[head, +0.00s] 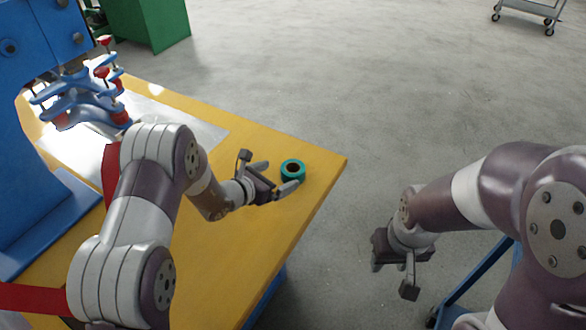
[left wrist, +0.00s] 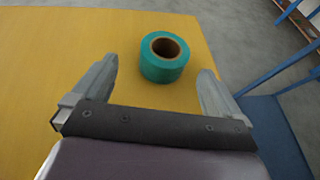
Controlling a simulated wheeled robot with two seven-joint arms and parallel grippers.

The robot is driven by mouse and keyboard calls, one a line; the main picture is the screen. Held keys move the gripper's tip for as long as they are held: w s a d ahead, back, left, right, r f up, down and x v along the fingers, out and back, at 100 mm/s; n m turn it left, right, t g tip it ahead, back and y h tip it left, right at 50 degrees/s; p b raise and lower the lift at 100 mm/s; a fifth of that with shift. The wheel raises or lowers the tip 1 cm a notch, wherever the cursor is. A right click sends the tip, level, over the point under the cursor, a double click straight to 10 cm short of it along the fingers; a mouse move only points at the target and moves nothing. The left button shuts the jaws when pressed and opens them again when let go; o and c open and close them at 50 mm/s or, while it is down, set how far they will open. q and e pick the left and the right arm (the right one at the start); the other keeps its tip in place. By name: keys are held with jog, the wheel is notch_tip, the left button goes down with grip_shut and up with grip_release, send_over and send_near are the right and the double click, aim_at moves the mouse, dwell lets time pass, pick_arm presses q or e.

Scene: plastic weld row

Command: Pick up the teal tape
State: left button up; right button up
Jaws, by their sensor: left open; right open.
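The teal tape (head: 293,171) is a roll with a brown core, lying flat on the yellow table (head: 250,235) near its right corner. My left gripper (head: 280,178) is open, with its fingers pointing toward the roll. In the left wrist view the tape (left wrist: 164,69) shows ahead of and between the two open fingers of the left gripper (left wrist: 160,90), closer to the right one. I cannot tell whether a finger touches it. My right gripper (head: 392,270) is open and empty, off the table's right side above the floor.
A blue machine (head: 25,150) with red-tipped clamps (head: 100,85) stands at the left of the table. A green cabinet (head: 150,22) is behind it, and a cart (head: 527,10) stands far back right. The table around the tape is clear.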

aim_at(287, 172)
pick_arm(q)
jog(key=shift+w+d+f, duration=0.15)
jog(key=shift+w+d, duration=0.15)
jog(key=shift+w+d+p, duration=0.2)
jog(key=shift+d+p, duration=0.15)
jog(key=shift+p, duration=0.15)
jog(key=p+x, duration=0.2)
jog(key=x, duration=0.1)
jog(key=shift+d+p, duration=0.25)
jog(key=shift+p, duration=0.05)
jog(key=shift+w+d+f, duration=0.2)
jog(key=shift+w+f, duration=0.1)
jog(key=shift+f, duration=0.1)
jog(key=c, duration=1.1)
